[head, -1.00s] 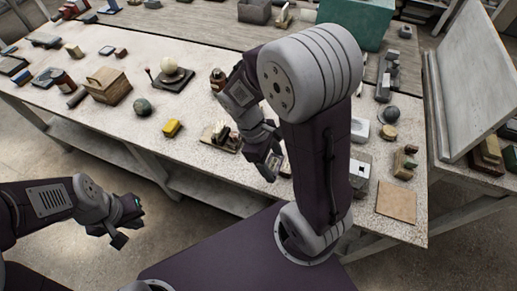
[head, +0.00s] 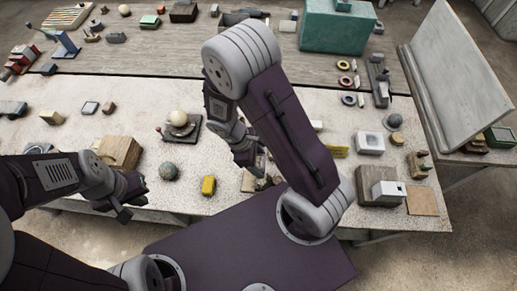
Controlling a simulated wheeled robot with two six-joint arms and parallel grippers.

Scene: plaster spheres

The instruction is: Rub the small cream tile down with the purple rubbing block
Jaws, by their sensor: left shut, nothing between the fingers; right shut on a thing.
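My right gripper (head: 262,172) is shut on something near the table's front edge. Its own fingers and arm hide most of what it holds, and I cannot make out the purple rubbing block. A pale piece (head: 248,182) shows beside the fingers, partly covered. A flat, tan-cream square (head: 422,201) lies at the table's front right corner. I cannot tell which of these is the small cream tile. My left gripper (head: 128,205) is shut and empty at the front edge on the left, apart from the things on the table.
A wooden box (head: 120,150) is behind my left gripper. A large leaning board (head: 455,80) bounds the right.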

